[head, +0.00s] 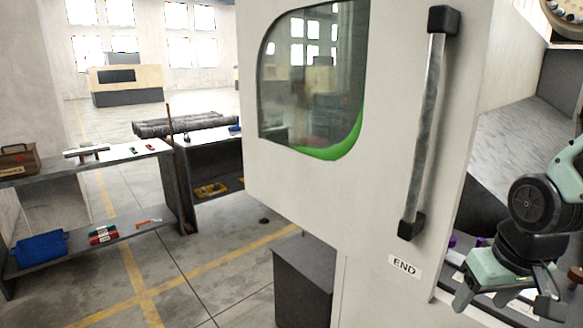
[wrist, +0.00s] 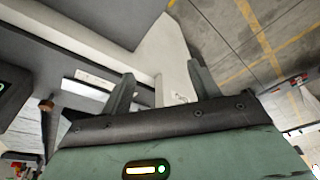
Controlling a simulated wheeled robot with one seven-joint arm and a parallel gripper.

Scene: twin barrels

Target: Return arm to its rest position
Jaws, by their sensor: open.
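My gripper (head: 507,292) is at the lower right of the head view, with its fingers spread and pointing down. It is just right of the door edge, in front of the machine's open interior. In the wrist view my gripper (wrist: 160,80) shows two fingers standing apart with nothing held between them. A white and grey machine surface and the floor lie beyond the fingers. The arm's upper part runs out of the head view at the right edge.
A white machine door (head: 390,130) with a green-rimmed window and a long metal handle (head: 424,130) stands left of my gripper. A dark box (head: 303,285) is below it. Shelves (head: 85,160) with tools and a blue bin (head: 38,249) stand left.

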